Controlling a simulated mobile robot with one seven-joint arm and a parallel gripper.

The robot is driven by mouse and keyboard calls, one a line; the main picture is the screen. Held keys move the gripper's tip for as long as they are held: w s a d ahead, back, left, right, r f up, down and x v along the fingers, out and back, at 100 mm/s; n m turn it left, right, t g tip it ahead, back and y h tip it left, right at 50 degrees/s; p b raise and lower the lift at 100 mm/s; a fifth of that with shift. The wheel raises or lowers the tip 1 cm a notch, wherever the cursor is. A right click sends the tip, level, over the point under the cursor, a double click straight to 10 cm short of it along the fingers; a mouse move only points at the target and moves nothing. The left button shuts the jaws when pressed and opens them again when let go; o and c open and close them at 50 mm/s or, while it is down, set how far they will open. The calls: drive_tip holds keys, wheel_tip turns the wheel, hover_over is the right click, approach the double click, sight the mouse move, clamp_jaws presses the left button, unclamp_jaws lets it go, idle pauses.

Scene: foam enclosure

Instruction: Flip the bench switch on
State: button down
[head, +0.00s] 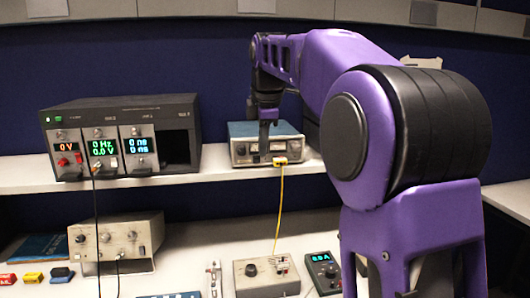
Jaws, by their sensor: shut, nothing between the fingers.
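My gripper (266,150) is shut and empty, pointing down at the front of a blue-grey box (240,151) on the shelf. I cannot tell whether its tips touch the box. A yellow plug (280,161) with a yellow cable sits just right of the fingertips. A small narrow item (214,279) on the lower bench may be the bench switch; it is too small to tell its position. It stands left of a beige box (266,276) with a knob, well below my gripper.
A black instrument rack (122,110) with lit displays stands on the shelf (200,180) at left. Below it are a beige instrument (117,243) and several small coloured blocks. A dark meter (322,272) stands at lower right. Yellow (279,215) and black (96,220) cables hang over the shelf edge.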

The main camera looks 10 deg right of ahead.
drive_tip(key=v, duration=0.7)
drive_tip(key=shift+w+a+r, duration=0.15)
drive_tip(key=shift+w, duration=0.15)
drive_tip(key=w+d+r+t+h+b, duration=0.2)
drive_tip(key=w+d+t, duration=0.4)
drive_tip(key=d, duration=0.4)
drive_tip(key=w+d+r+t+h+b, duration=0.1)
drive_tip(key=w+d+r+t+b, duration=0.1)
drive_tip(key=w+d+t, duration=0.6)
drive_tip(key=s+a+f+n+g+y+b, duration=0.1)
drive_tip(key=s+a+f+n+g+y, duration=0.2)
drive_tip(key=s+f+y, duration=0.4)
drive_tip(key=s+a+f+n+g+y+b, duration=0.1)
drive_tip(key=s+a+f+n+g+y, duration=0.2)
drive_tip(key=s+a+f+n+y, duration=0.2)
drive_tip(key=s+a+f+y, duration=0.1)
drive_tip(key=s+f+y, duration=0.2)
drive_tip(key=s, duration=0.4)
drive_tip(key=shift+f, duration=0.7)
